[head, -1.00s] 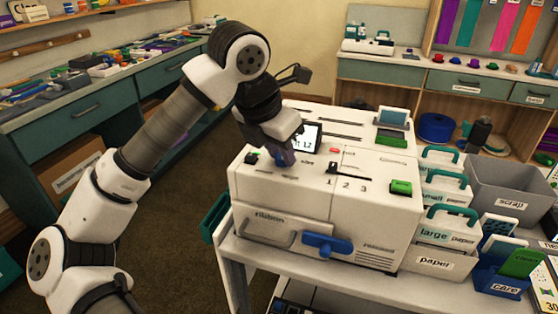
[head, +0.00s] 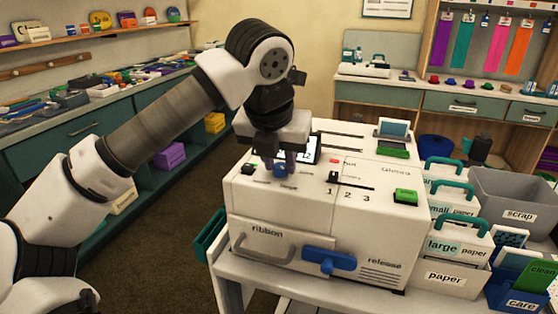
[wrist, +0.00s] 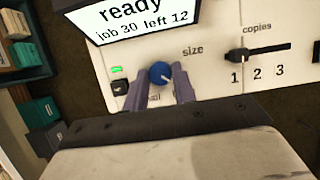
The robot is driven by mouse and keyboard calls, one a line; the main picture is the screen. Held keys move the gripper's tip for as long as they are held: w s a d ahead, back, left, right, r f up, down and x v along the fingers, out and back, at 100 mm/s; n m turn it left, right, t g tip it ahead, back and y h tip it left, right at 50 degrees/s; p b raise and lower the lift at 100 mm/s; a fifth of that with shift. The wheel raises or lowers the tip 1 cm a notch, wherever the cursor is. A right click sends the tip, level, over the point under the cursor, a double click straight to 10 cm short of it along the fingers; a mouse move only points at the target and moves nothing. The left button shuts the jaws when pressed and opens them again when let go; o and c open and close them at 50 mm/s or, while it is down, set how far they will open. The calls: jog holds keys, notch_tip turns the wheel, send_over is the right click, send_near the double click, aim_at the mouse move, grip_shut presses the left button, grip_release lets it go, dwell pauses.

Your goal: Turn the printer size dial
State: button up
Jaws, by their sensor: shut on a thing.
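The printer (head: 330,215) is a white box on a white stand in the head view. Its blue size dial (wrist: 160,72) sits on the top panel left of the printed word "size" in the wrist view, with a pale mark on its face. The dial also shows low between my fingers in the head view (head: 281,170). My gripper (head: 283,163) points down over the panel, shut on the dial, with one finger on each side of it (wrist: 161,82). Lettering just below the dial is partly hidden by my fingers.
The printer screen (wrist: 145,20) reads "ready, job 30 left 12" and stands close behind the dial. A black copies slider (wrist: 255,53) lies to the right, and a black switch (wrist: 119,88) with a green light to the left. A blue release handle (head: 328,261) juts from the front.

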jog(key=o, duration=1)
jog(key=shift+c, duration=0.2)
jog(key=v, duration=1.4)
jog(key=shift+a+f, duration=0.1)
jog(key=shift+f, duration=0.05)
